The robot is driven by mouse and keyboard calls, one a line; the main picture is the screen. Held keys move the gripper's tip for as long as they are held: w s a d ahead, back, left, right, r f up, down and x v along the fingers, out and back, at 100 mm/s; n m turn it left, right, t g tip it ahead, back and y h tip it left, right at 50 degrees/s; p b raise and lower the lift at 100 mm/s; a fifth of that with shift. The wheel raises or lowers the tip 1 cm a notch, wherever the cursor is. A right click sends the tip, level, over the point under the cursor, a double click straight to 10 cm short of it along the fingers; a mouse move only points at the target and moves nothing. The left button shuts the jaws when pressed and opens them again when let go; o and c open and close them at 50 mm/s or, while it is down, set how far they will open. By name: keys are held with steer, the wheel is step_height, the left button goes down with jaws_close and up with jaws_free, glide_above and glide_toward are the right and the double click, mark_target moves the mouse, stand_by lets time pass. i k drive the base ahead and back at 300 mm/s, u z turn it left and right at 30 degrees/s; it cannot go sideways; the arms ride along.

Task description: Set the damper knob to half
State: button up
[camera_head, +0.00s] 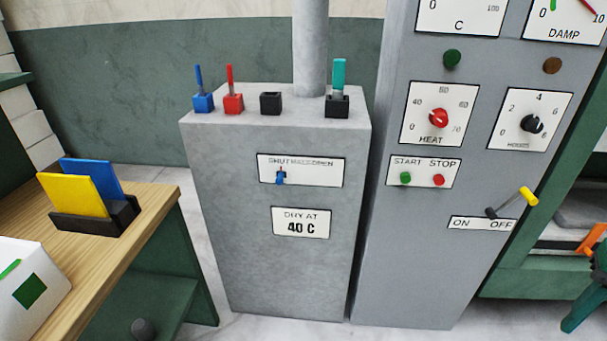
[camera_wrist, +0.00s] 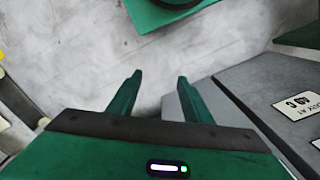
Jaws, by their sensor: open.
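The damper knob (camera_head: 281,178) is a small blue piece on a white plate (camera_head: 318,172) marked SHUT, HALF and OPEN, on the front of the grey cabinet (camera_head: 240,235). It stands at the left of the plate, below the word SHUT. The knob does not show in the wrist view. My gripper (camera_wrist: 159,82) is open and empty, with two green fingers apart over the grey floor. The cabinet's side with the DRY AT 40 C label (camera_wrist: 296,104) lies to the right of the fingers.
The tall grey panel (camera_head: 410,260) with dials, buttons and a yellow-ended lever (camera_head: 527,196) stands right of the cabinet. Coloured switches and a pipe (camera_head: 311,50) rise from the cabinet top. A wooden table (camera_head: 150,215) with a card holder stands left.

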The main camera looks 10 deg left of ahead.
mark_target(279, 176)
steer(key=k, duration=1.2)
steer(key=u, duration=0.6)
steer(key=i, duration=1.85)
steer(key=u, duration=0.05)
